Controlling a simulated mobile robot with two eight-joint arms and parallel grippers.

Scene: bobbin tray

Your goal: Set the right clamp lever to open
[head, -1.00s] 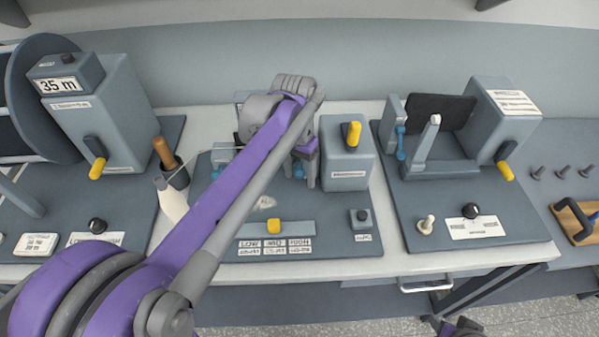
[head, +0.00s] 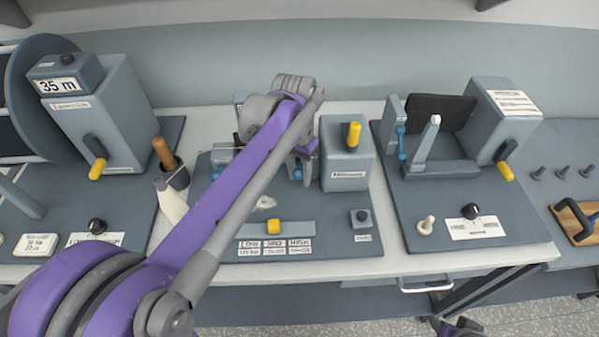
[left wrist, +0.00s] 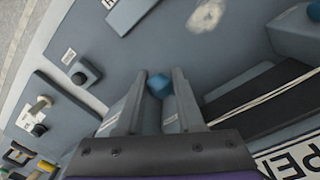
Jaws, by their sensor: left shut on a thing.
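My left gripper (head: 303,165) is over the middle station, left of its grey box, with the arm crossing in front. In the left wrist view the two fingers (left wrist: 157,92) close on a blue lever knob (left wrist: 158,84), the right clamp lever by its place. A blue part of this lever shows in the head view (head: 297,173) beside the fingers. The arm hides much of the clamp, so the lever's exact setting cannot be told. Another blue lever (head: 215,173) shows left of the arm.
The grey box (head: 346,165) with a yellow handle stands close right of the gripper. A yellow slider (head: 274,227) and a black button (head: 360,216) are in front. A cup (head: 173,178) with a wooden-handled tool stands left. A label ending in "PEN" (left wrist: 295,160) shows in the left wrist view.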

